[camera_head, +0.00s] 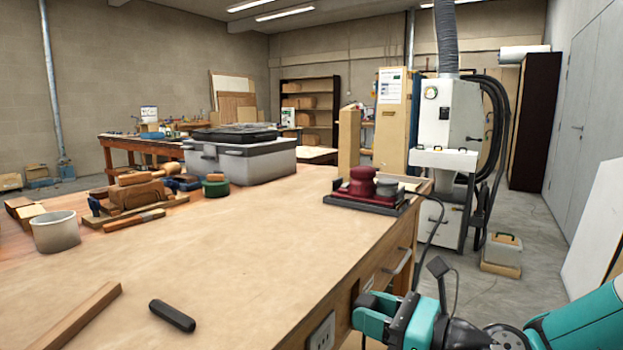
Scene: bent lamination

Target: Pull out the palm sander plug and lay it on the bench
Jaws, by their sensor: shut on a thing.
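The palm sander (362,182) is dark red and rests on a dark tray-like base (367,203) at the bench's far right corner. A dark cord (432,225) hangs from that corner down toward my gripper. My gripper (366,314), teal and grey, is beside the bench's right side, below the top. It is shut on the palm sander plug, which is mostly hidden between the jaws. A pale socket outlet (322,332) is on the bench's side, just left of my gripper. I cannot tell whether the plug touches a socket.
The wooden bench top (235,255) is broadly clear in the middle. A black handle-like object (172,315) and a wood strip (83,315) lie at the front left. A white pot (56,232), hand tools and a grey toolbox (238,160) stand farther back.

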